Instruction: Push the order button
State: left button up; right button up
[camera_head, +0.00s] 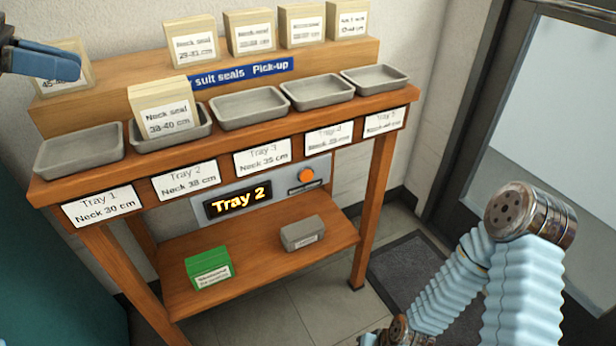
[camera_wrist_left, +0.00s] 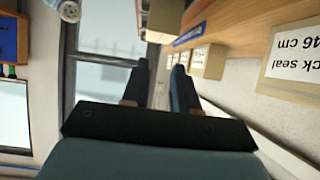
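The orange round order button (camera_head: 306,175) sits on a grey panel (camera_head: 325,168) under the shelf edge. Beside it, a dark display (camera_head: 238,203) reads "Tray 2" in yellow letters. My left gripper (camera_head: 68,65) is at the upper left, near a neck seal box at the back ledge's left end, well apart from the button. In the left wrist view its two dark fingers (camera_wrist_left: 162,80) stand apart with nothing between them. My right arm shows at the lower right, but its gripper is out of view.
A Neck seal 38-40 cm box (camera_head: 165,110) stands in the Tray 2 tray (camera_head: 203,127); the other grey trays are empty. Several boxes line the back ledge (camera_head: 110,90). A green box (camera_head: 208,268) and a grey box (camera_head: 302,233) sit on the lower shelf (camera_head: 260,262).

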pick_arm(q)
grip_shut()
dwell(1.2)
